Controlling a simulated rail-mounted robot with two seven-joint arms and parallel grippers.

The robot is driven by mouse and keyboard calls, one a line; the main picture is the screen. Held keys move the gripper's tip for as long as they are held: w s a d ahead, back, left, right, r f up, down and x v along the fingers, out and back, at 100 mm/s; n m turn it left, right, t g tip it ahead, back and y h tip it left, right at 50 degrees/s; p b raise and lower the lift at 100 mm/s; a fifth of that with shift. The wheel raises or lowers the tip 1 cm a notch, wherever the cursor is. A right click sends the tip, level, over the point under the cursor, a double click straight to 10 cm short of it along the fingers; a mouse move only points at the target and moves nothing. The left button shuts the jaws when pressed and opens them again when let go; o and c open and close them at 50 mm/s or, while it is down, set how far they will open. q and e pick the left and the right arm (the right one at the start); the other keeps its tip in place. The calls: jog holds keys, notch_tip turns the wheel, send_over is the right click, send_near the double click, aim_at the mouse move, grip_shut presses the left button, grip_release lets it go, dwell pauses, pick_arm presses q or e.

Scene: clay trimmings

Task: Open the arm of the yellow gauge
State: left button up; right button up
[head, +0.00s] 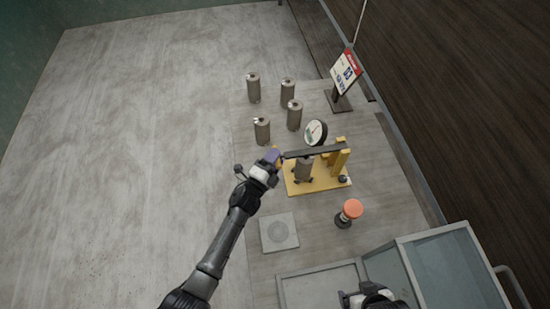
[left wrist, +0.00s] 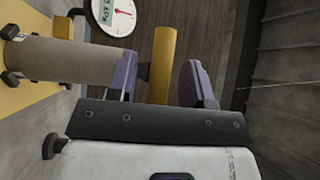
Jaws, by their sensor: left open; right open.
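The yellow gauge (head: 330,184) stands on the bench with a yellow base and post, and a round white dial (head: 316,132) behind. Its dark arm (head: 318,151) lies across, above a grey ribbed cylinder (head: 303,171) on the base. My left gripper (head: 277,157) is at the arm's free left end. In the left wrist view its purple fingers (left wrist: 160,82) are open, one on each side of a yellow handle (left wrist: 162,60); I cannot tell whether they touch it. My right gripper (head: 366,294) is open at the bottom right, its fingertips hard to make out.
Several grey cylinders (head: 294,115) stand behind the gauge. A sign (head: 346,69) stands at the back right. A grey glass-sided bin (head: 440,262) is at the lower right. The left is clear.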

pick_arm(q)
grip_shut()
dwell(0.5)
